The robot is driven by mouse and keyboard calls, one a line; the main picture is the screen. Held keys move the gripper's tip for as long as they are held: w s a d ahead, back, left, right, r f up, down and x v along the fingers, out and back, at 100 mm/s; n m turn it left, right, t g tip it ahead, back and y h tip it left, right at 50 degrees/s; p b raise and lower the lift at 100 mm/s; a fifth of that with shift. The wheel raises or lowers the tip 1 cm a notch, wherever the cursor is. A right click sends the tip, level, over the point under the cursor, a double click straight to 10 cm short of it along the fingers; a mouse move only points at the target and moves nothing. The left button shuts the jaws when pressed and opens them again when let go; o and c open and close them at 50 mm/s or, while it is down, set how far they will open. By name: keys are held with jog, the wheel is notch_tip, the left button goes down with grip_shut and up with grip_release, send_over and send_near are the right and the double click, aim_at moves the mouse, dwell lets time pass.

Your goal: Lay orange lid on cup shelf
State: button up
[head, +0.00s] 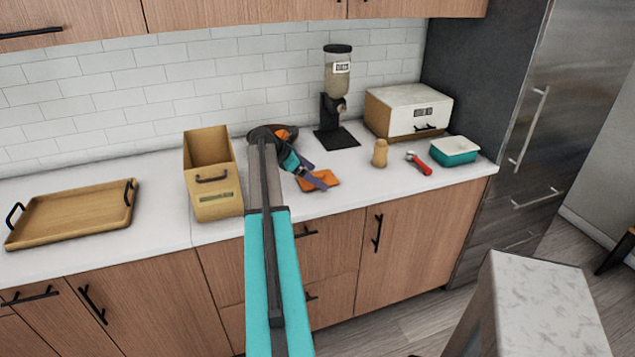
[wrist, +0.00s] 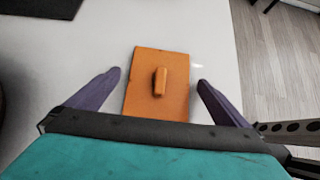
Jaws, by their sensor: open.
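The orange lid (head: 332,178) lies flat on the white counter in the head view, towards its front edge. In the wrist view the lid (wrist: 142,100) is a square orange plate with a small raised handle (wrist: 160,82) in its middle. My gripper (head: 317,178) is above the lid, with its purple fingers pointing at it. In the wrist view my gripper (wrist: 159,76) is open and empty, one finger on each side of the lid, with the handle between them. I cannot make out a cup shelf in either view.
On the counter stand a wooden box (head: 214,205), a tray (head: 75,217), a dispenser (head: 337,95), a bread box (head: 408,112), a wooden shaker (head: 380,153), a red-handled tool (head: 417,162) and a teal dish (head: 455,151). A marble-topped island (head: 545,305) stands at front right.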

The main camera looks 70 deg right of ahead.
dwell(0.3)
jog(key=c, duration=1.2)
jog(key=shift+o, duration=0.2)
jog(key=shift+r, duration=0.1)
jog(key=shift+r+b, duration=0.65)
jog(key=shift+r, duration=0.7)
jog(key=shift+a+r, duration=0.15)
jog(key=shift+r, duration=0.15)
jog(key=s+a+b, duration=0.1)
jog(key=s+a, duration=0.1)
jog(key=a, duration=0.2)
jog(key=s+a+r+b, duration=0.1)
jog(key=s+a, duration=0.1)
jog(key=a, duration=0.3)
jog(key=s+a+b, duration=0.1)
jog(key=s+a, duration=0.1)
jog(key=a, duration=0.3)
jog(key=shift+s+a+r, duration=0.1)
jog(key=shift+a+r, duration=0.15)
